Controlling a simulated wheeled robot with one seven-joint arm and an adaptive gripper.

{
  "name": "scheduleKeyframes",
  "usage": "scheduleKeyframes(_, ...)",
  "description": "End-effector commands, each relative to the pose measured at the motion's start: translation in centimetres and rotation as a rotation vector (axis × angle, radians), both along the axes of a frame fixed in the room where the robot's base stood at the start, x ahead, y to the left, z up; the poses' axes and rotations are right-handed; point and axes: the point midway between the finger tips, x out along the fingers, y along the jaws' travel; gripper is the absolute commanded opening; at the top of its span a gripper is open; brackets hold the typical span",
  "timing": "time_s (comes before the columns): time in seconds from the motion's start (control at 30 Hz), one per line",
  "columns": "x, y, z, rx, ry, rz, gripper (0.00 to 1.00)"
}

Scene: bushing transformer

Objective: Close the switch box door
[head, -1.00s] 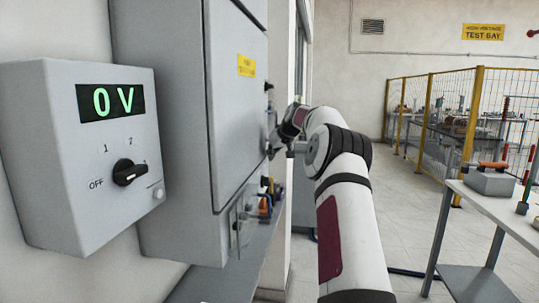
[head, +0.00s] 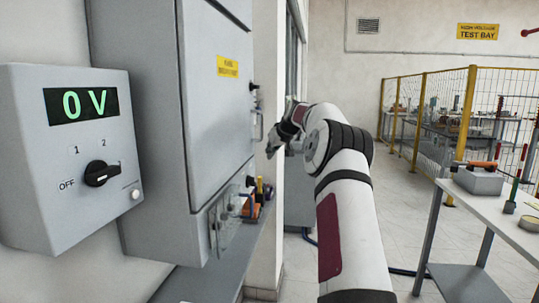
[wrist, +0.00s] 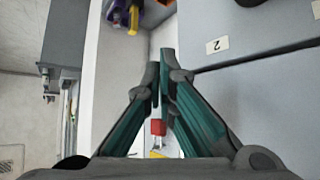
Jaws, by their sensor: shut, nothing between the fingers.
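The switch box (head: 140,120) is a tall grey cabinet on the left wall in the head view. Its grey door (head: 215,130) carries a yellow label and a handle (head: 257,126) at its right edge. The door looks flush or nearly flush with the box; I cannot tell whether a small gap is left. My gripper (head: 272,150) is just right of the handle, apart from it in the picture. In the wrist view my gripper (wrist: 160,75) has its fingers together and empty. A grey panel with a "2" label (wrist: 217,45) lies right of the fingers.
A grey control box (head: 65,150) with a 0 V display and a knob is at the far left. A clear-covered fitting and a ledge (head: 205,285) sit below the switch box. A table (head: 485,205) and yellow-posted fence stand right.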

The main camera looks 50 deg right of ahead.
Motion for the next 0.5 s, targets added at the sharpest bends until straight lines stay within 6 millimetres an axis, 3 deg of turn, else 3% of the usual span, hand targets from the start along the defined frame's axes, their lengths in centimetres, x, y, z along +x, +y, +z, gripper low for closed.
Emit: scheduleKeyframes(0.5,-4.4,-2.9,4.8,0.001,0.0,0.003,0.0)
